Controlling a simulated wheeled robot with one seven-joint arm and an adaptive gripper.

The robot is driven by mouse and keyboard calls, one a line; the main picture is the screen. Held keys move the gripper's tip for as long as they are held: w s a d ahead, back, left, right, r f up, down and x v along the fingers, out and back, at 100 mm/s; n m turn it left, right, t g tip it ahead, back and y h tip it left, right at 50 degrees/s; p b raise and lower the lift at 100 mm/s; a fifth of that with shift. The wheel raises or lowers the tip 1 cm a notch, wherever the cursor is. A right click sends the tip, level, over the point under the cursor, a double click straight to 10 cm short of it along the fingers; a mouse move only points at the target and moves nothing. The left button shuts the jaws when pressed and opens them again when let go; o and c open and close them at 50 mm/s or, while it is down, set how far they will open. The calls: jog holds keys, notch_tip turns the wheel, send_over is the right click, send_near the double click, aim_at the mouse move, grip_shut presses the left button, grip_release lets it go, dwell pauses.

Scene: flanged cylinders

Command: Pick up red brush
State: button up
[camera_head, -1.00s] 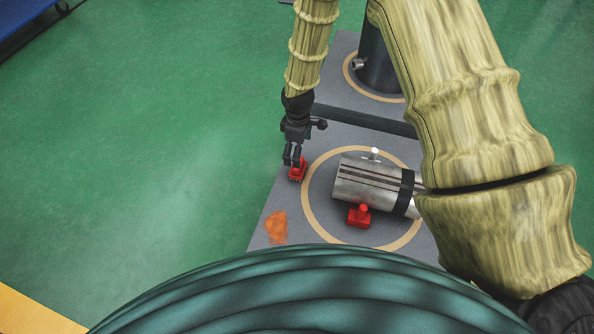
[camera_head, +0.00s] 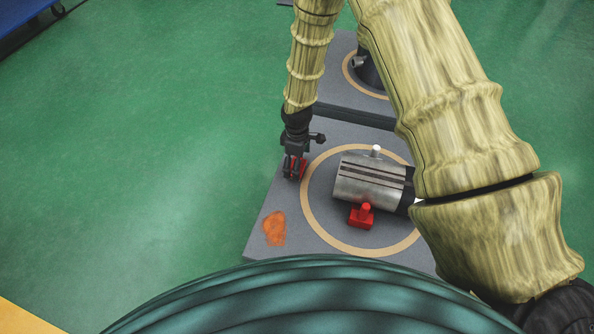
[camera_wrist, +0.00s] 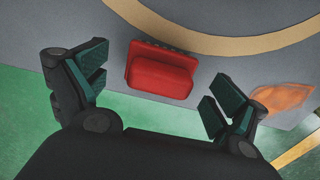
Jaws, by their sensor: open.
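The red brush (camera_wrist: 160,72) lies on the grey platform near its left edge. In the wrist view it sits between and just beyond the two fingers of my gripper (camera_wrist: 155,92), which are spread wide and do not touch it. In the head view my gripper (camera_head: 292,174) hangs over the brush (camera_head: 301,168) and hides much of it. The gripper is open and empty.
A metal cylinder (camera_head: 368,181) lies inside a tan ring on the platform (camera_head: 300,235), with a red fitting (camera_head: 361,216) at its front. An orange stain (camera_head: 274,229) lies nearer me. A dark cylinder (camera_head: 367,72) stands behind. The green floor at left is clear.

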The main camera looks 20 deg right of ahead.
notch_tip(320, 180, down, 2)
jog(key=shift+f+b, duration=0.1)
jog(key=shift+b, duration=0.3)
jog(key=c, duration=1.2)
jog(key=shift+r, duration=0.2)
notch_tip(320, 180, up, 10)
jog(key=p, duration=0.5)
jog(key=shift+f+p, duration=0.1)
jog(key=shift+p, duration=0.2)
